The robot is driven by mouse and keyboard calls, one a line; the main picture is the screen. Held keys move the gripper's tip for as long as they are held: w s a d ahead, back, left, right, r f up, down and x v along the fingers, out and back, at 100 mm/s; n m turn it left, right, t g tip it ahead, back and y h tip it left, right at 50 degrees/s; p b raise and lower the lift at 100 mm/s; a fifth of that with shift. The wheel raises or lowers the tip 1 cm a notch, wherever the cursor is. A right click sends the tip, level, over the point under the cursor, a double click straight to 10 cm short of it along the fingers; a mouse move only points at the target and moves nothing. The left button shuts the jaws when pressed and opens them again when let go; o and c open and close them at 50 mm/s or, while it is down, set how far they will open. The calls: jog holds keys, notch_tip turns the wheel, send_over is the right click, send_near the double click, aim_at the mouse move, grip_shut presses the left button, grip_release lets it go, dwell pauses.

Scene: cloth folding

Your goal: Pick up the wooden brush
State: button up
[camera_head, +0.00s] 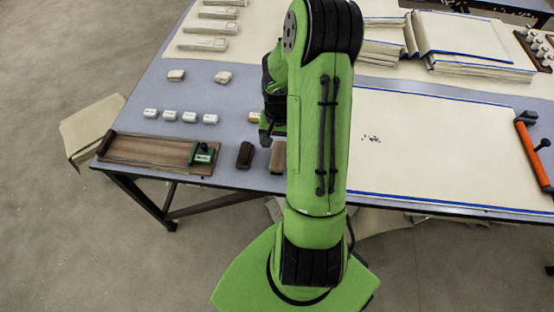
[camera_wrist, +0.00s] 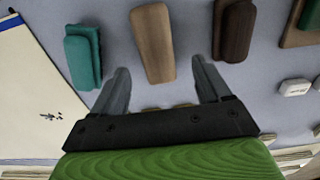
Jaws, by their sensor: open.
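A light brown wooden block, which looks like the wooden brush (camera_wrist: 153,43), lies on the table in the wrist view. It also shows near the table's front edge in the head view (camera_head: 277,158), just left of my arm. My gripper (camera_wrist: 160,67) is open and empty. Its fingers are spread on either side of the brush's near end in the picture, and I cannot tell how high they are above the table. In the head view my gripper is mostly hidden by my arm; a dark part of it shows behind the brush.
A dark brown block (camera_wrist: 234,30) lies right of the brush in the wrist view, and a teal block (camera_wrist: 83,55) lies left. A wooden board with a green tool (camera_head: 204,153) is at the table's front left. Small white blocks (camera_head: 170,115) lie behind it. A large cloth (camera_head: 430,150) covers the right.

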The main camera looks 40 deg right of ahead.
aim_at(279, 151)
notch_tip(279, 151, down, 6)
jog(key=shift+s+r+b, duration=0.15)
jog(key=shift+r+b, duration=0.05)
jog(key=shift+b, duration=0.7)
jog(key=shift+r, duration=0.1)
jog(key=shift+c, duration=0.2)
jog(key=c, duration=1.1)
jog(key=shift+o, duration=0.2)
jog(key=shift+r, duration=0.1)
notch_tip(279, 151, up, 10)
jog(key=p, duration=0.3)
